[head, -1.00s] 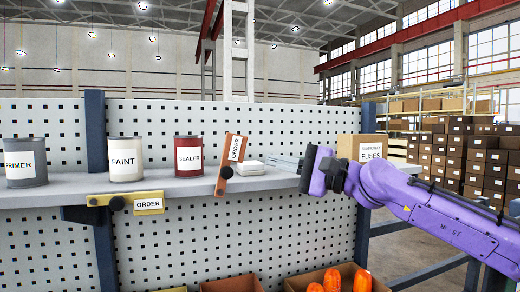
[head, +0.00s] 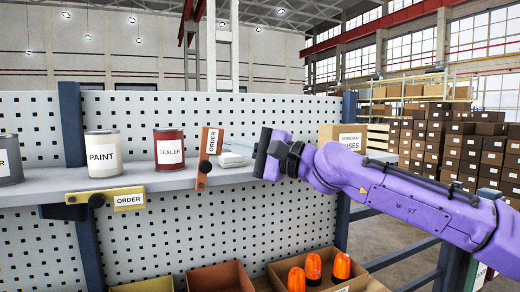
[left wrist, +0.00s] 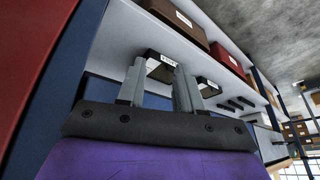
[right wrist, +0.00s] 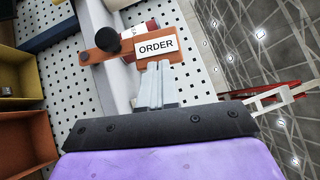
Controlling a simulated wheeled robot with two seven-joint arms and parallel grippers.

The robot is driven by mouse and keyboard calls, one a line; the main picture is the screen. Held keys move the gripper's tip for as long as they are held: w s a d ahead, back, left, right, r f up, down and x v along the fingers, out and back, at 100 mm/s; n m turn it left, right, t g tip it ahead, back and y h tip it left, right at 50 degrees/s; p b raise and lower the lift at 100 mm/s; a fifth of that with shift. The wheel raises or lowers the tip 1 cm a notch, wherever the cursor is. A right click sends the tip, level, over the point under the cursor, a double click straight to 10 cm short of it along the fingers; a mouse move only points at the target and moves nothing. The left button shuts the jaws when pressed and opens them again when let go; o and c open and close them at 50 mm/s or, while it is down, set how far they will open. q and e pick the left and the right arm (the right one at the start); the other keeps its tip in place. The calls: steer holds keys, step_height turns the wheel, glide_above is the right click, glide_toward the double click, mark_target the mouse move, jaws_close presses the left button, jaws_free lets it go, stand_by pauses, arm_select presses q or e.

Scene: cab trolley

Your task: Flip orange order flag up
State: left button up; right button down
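The orange order flag (head: 209,145) stands almost upright at the shelf edge, leaning slightly right, with its black pivot knob low on it. In the right wrist view the flag (right wrist: 188,61) lies just beyond my fingertips, its ORDER label facing the camera.
A yellow order flag (head: 105,198) lies level on the shelf edge (head: 180,182) to the left. Paint (head: 103,155) and sealer (head: 169,150) cans and a fuses box (head: 340,135) stand on the shelf. Bins (head: 222,279) with orange lamps (head: 313,268) sit below.

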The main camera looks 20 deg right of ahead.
steer(key=w+d+r+b+v, duration=0.1)
steer(key=b+v, duration=0.1)
steer(key=v, duration=0.9)
steer(key=shift+d+r, duration=0.55)
steer(key=shift+r, duration=0.1)
